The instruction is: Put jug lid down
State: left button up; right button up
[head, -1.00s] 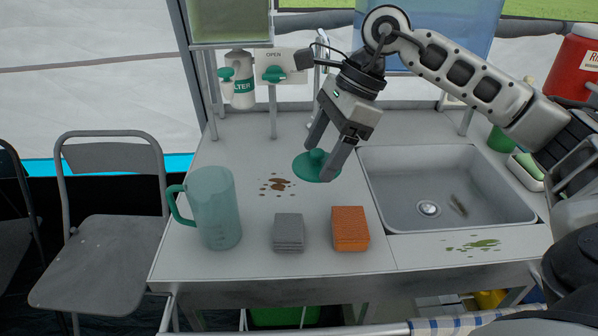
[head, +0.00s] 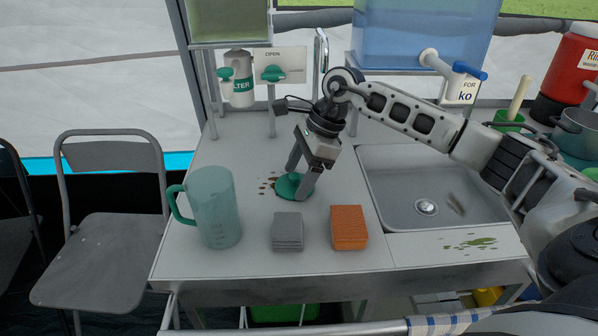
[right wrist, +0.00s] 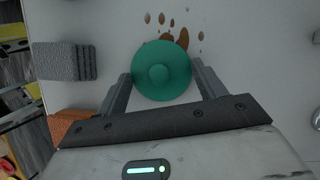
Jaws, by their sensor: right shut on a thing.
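The green jug lid (head: 286,191) is at the counter surface, over part of a brown stain; I cannot tell if it fully rests there. My right gripper (head: 302,186) is shut on it. In the right wrist view the round lid (right wrist: 160,70) with its central knob sits between the fingers (right wrist: 162,88) of the same gripper. The translucent green jug (head: 214,208) stands upright and open-topped on the left of the counter (head: 240,155), apart from the lid. My left gripper is not in view.
A grey sponge stack (head: 288,231) and an orange sponge stack (head: 349,228) lie in front of the lid. The sink (head: 400,205) is to the right, with a green stain (head: 470,243) before it. Water tanks stand behind. The counter's back left is clear.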

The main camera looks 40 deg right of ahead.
jog(key=shift+f, duration=0.15)
jog(key=o, duration=0.9)
jog(key=shift+o, duration=0.2)
jog(key=shift+r, duration=0.25)
jog(key=v, duration=1.2)
